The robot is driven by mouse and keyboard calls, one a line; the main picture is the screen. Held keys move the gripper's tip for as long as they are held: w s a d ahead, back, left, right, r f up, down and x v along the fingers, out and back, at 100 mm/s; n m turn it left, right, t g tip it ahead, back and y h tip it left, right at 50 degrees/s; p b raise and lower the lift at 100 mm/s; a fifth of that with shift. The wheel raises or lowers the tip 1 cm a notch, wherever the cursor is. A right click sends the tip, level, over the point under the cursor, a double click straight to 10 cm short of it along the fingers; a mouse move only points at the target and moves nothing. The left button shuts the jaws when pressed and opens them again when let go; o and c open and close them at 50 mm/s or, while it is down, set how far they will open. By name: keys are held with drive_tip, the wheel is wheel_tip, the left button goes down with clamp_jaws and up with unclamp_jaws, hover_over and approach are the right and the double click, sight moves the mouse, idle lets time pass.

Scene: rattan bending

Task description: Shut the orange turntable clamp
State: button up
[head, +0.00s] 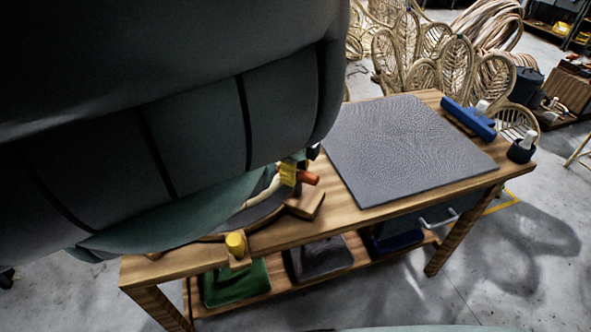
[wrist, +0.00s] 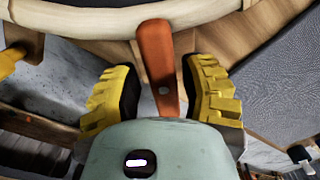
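The orange clamp lever (wrist: 157,65) stands between the two yellow ribbed fingers of my gripper (wrist: 162,95) in the wrist view. A gap shows on the finger sides, so the gripper is open around the lever. In the head view the orange clamp (head: 308,177) shows beside the yellow fingertips of my gripper (head: 289,173), at the edge of the turntable. The pale rattan hoop (wrist: 100,20) curves across the top of the wrist view, just past the lever. Most of the turntable is hidden behind my arm in the head view.
A grey mat (head: 405,145) covers the right of the wooden table (head: 345,215). A yellow knob (head: 236,244) sits near the front edge. Green and grey bins (head: 237,283) lie on the shelf below.

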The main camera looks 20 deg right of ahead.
drive_tip(key=shift+o, duration=1.1)
drive_tip(key=shift+r, duration=0.1)
wheel_tip(320, 180, up, 6)
drive_tip(key=shift+w+r, duration=0.15)
drive_tip(key=shift+r, duration=0.55)
drive_tip(key=shift+d, duration=0.1)
